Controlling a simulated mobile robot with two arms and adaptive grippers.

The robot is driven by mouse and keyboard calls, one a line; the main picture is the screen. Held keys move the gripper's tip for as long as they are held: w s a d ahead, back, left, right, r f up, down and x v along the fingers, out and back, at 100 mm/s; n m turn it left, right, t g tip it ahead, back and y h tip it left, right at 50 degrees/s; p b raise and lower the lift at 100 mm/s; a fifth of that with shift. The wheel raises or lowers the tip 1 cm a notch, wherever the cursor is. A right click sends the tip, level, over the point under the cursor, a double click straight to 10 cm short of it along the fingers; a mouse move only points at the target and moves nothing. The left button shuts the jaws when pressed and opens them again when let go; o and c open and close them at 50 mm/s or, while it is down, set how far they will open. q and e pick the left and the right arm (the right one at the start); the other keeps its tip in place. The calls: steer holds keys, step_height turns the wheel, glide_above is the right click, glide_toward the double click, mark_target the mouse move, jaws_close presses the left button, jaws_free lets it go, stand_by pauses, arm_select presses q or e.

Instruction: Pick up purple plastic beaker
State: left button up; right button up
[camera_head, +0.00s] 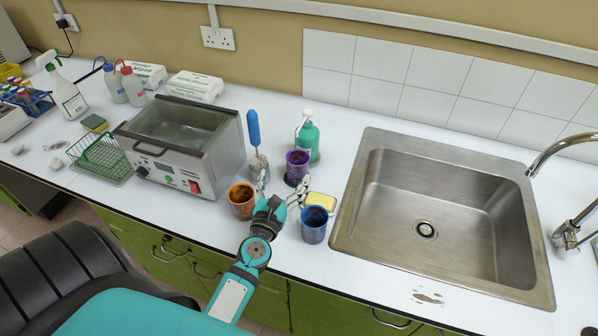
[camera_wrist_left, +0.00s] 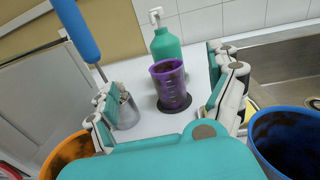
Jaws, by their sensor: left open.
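The purple plastic beaker (camera_head: 297,167) stands upright on the counter, in front of the green soap bottle. In the left wrist view the purple beaker (camera_wrist_left: 170,84) is ahead, on a dark round base, between the spread fingers and beyond them. My left gripper (camera_head: 283,186) is open and empty, just in front of the beaker. Its two fingers also show in the left wrist view (camera_wrist_left: 168,100), apart from the beaker on both sides. My right gripper is not in view.
An orange beaker (camera_head: 241,201) stands close left of my gripper, and a blue beaker (camera_head: 314,225) close right. A blue-handled brush (camera_head: 254,135) in a metal holder, a green bottle (camera_head: 308,140) and a yellow sponge (camera_head: 321,201) are near. The water bath (camera_head: 195,140) is left, the sink (camera_head: 345,225) right.

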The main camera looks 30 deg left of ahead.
mark_target(294, 168)
arm_select(q)
step_height(294, 168, down, 4)
steer(key=b, duration=0.2)
steer(key=shift+w+r+b, duration=0.1)
steer(key=shift+r+b, duration=0.05)
steer(key=shift+b, duration=0.2)
steer(key=shift+f, duration=0.2)
steer(key=shift+w+a, duration=0.15)
steer(key=shift+w, duration=0.1)
steer(key=p+x, duration=0.1)
steer(key=x, duration=0.4)
steer(key=shift+w+r, duration=0.1)
steer(key=shift+w, duration=0.1)
steer(key=x, duration=0.5)
steer(key=shift+w+p, duration=0.25)
steer(key=shift+p, duration=0.15)
steer(key=shift+w+a+f, duration=0.2)
steer(key=shift+w+f, duration=0.05)
steer(key=shift+w, duration=0.15)
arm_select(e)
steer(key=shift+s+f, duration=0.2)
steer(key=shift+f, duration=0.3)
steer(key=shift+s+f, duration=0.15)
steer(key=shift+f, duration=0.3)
arm_select(q)
steer(key=shift+s, duration=0.1)
